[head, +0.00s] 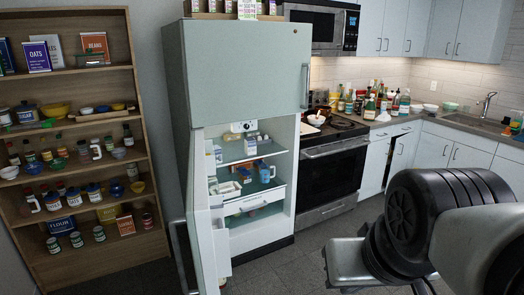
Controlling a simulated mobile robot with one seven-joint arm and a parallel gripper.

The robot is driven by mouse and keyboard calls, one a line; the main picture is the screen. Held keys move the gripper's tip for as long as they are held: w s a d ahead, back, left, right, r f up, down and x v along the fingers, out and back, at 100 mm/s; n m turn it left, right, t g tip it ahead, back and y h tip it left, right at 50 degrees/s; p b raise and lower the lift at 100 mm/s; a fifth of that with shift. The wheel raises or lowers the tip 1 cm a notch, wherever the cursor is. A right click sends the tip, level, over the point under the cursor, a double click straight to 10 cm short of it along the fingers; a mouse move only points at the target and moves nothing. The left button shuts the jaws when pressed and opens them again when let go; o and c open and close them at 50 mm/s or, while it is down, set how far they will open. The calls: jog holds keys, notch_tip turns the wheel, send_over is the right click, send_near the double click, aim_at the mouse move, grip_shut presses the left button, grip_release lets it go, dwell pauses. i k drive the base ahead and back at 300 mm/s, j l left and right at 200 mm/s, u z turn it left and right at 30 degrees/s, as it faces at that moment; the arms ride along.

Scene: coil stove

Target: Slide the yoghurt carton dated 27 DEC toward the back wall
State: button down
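The fridge (240,70) stands in the middle of the head view with its lower door (205,225) swung open toward me. Small cartons stand inside: one (250,147) is at the right of the upper shelf, and another (217,154) is at the left near the door. They are too small for me to read any date, so I cannot tell which is the yoghurt carton dated 27 DEC. A blue mug or jug (265,172) and a white tray-like item (228,188) sit lower down. My arm fills the lower right; my gripper is not in view.
A wooden shelf unit (135,165) with jars, bowls and boxes stands left of the fridge. The stove (335,165) and a counter crowded with bottles (385,104) are to its right. The floor (300,262) in front of the stove looks clear.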

aim_at(250, 143)
jog(key=i+z, duration=0.2)
jog(key=i, duration=1.4)
jog(key=i+u, duration=0.1)
jog(key=i, duration=0.45)
jog(key=i+l+u, duration=0.15)
jog(key=i, duration=0.35)
jog(key=i+l+u, duration=0.1)
jog(key=i, duration=0.45)
jog(key=i+l+u, duration=0.25)
jog(key=i, duration=0.2)
jog(key=j, duration=0.1)
